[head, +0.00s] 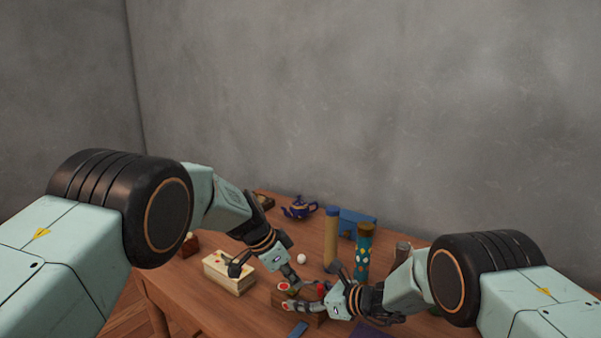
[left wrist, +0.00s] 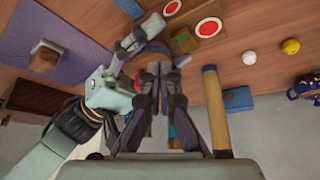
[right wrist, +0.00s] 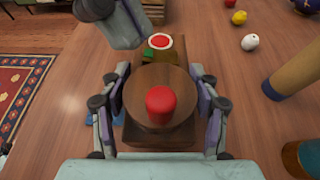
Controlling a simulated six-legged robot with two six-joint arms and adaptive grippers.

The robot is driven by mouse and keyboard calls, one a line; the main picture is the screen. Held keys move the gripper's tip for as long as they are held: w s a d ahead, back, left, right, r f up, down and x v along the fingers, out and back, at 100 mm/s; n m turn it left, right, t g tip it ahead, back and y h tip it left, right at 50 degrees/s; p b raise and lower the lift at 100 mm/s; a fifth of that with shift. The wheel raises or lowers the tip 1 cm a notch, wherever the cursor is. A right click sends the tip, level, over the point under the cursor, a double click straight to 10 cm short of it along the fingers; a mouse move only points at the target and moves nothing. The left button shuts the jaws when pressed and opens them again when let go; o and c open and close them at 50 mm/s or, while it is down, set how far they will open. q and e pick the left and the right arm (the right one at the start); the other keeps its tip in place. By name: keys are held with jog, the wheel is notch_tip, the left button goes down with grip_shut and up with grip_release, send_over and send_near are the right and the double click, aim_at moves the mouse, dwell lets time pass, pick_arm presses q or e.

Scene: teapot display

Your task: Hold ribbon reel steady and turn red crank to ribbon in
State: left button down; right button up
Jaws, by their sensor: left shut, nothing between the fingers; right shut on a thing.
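The ribbon reel (right wrist: 143,84) is a round brown wooden piece on a wooden block. A red knob, the crank's red part (right wrist: 160,105), stands up in front of it. A red disc with a white rim (right wrist: 160,41) lies behind; it also shows in the left wrist view (left wrist: 208,27). My right gripper (right wrist: 160,80) is closed around the reel's two sides. In the head view my right gripper (head: 322,290) and the reel largely hide each other. My left gripper (head: 296,284) is shut and empty, just above and beside the reel; its fingers show in the left wrist view (left wrist: 158,75).
A cream box (head: 228,274) stands left of the reel. A tan cylinder (head: 331,238) and a blue-teal patterned one (head: 363,250) stand upright behind it. A white ball (head: 301,258), a dark blue teapot (head: 299,208) and a blue box (head: 356,218) are farther back.

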pick_arm(q)
jog(key=shift+w+a, duration=0.1)
dwell(0.6)
jog(key=shift+a, duration=0.3)
notch_tip(320, 180, up, 6)
dwell(0.5)
pick_arm(e)
jog(key=o, duration=1.5)
jog(key=shift+o, duration=0.2)
jog(key=v, duration=1.2)
jog(key=shift+f, duration=0.1)
